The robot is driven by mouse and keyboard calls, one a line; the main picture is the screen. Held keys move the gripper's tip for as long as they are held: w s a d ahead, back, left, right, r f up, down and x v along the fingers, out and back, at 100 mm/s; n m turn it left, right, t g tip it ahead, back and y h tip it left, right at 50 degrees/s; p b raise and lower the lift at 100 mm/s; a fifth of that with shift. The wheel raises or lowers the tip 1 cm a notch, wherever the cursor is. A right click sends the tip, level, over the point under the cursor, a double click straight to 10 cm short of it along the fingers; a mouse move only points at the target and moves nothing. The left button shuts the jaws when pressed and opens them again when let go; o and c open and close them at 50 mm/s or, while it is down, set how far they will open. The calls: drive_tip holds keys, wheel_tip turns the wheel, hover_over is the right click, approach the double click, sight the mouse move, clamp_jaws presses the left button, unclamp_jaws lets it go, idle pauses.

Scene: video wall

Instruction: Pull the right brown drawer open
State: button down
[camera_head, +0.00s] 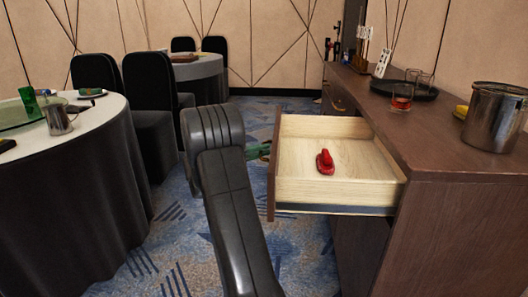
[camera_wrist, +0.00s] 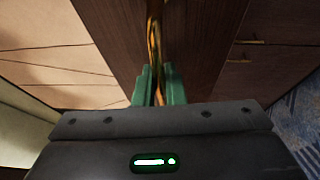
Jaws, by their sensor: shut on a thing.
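The brown drawer (camera_head: 340,192) at the near end of the long brown cabinet is pulled well out, showing its pale wooden inside. A small red object (camera_head: 325,163) lies on its floor. My gripper (camera_head: 260,151), with green fingers, is at the outer face of the drawer front, partly hidden behind my arm and the panel. In the wrist view my gripper (camera_wrist: 156,88) is shut on the brass drawer handle (camera_wrist: 155,42), which runs up between the fingers against the brown drawer front (camera_wrist: 118,35).
The cabinet top (camera_head: 440,120) carries a metal pot (camera_head: 495,118), a dark tray (camera_head: 405,90) with glasses, and bottles farther back. A round table (camera_head: 95,130) with a dark cloth and black chairs (camera_head: 150,90) stand left. Patterned carpet (camera_head: 300,245) is clear below the drawer.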

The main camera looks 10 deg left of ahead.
drive_tip(key=c, duration=1.5)
unclamp_jaws()
drive_tip(key=p+v, duration=0.3)
drive_tip(key=v, duration=1)
drive_tip(key=shift+s+a+f, duration=0.1)
drive_tip(key=shift+s+a, duration=0.1)
drive_tip(key=shift+a, duration=0.15)
drive_tip(key=b+x, duration=0.3)
drive_tip(key=x, duration=1.1)
